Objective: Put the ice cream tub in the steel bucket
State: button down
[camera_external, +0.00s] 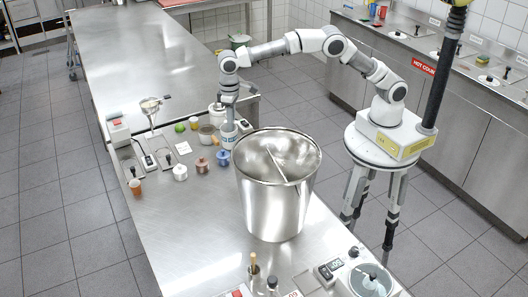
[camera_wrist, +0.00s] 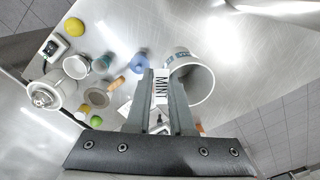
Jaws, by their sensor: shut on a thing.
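The ice cream tub (camera_wrist: 203,90) is a white, open-topped tub with a blue marking, seen from above in the wrist view. In the external view the tub (camera_external: 229,138) is at my fingertips, left of the bucket. My gripper (camera_wrist: 161,76) is shut on the tub at its left side, with a white "MINT" label showing between the fingers. In the external view my gripper (camera_external: 229,121) points down. Whether the tub touches the counter is unclear. The large steel bucket (camera_external: 272,212) stands upright on the counter, open at the top, with a bar across its mouth.
Small jars, including a blue one (camera_external: 223,158) and a brown one (camera_external: 202,165), stand left of the tub. A yellow fruit (camera_wrist: 74,27) and a green one (camera_external: 180,127) lie nearby. The far counter (camera_external: 130,50) is clear. A round dial scale (camera_external: 371,281) is at the front right.

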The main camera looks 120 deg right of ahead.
jog(key=w+a+r+n+p, duration=0.2)
jog(key=a+r, duration=0.5)
jog(key=r, duration=0.5)
jog(key=s+a+r, duration=0.1)
jog(key=s+a, duration=0.1)
jog(key=a, duration=0.6)
jog(key=s+a+r, duration=0.2)
jog(key=s+a, duration=0.1)
jog(key=a, duration=0.4)
jog(key=shift+s+a+f+m+t+b, duration=0.15)
jog(key=shift+a+f+m+b, duration=0.9)
jog(key=shift+f, duration=3.85)
jog(key=shift+s+a+f+m+t+b, duration=0.2)
jog(key=shift+a+f+m, duration=0.9)
jog(key=shift+f, duration=3.85)
jog(key=shift+s+a+f+m+g+b, duration=0.1)
jog(key=shift+s+a+f+m+b, duration=0.35)
jog(key=shift+f+m, duration=2.95)
jog(key=f+n, duration=0.3)
jog(key=shift+w+d, duration=0.1)
jog(key=shift+w, duration=0.1)
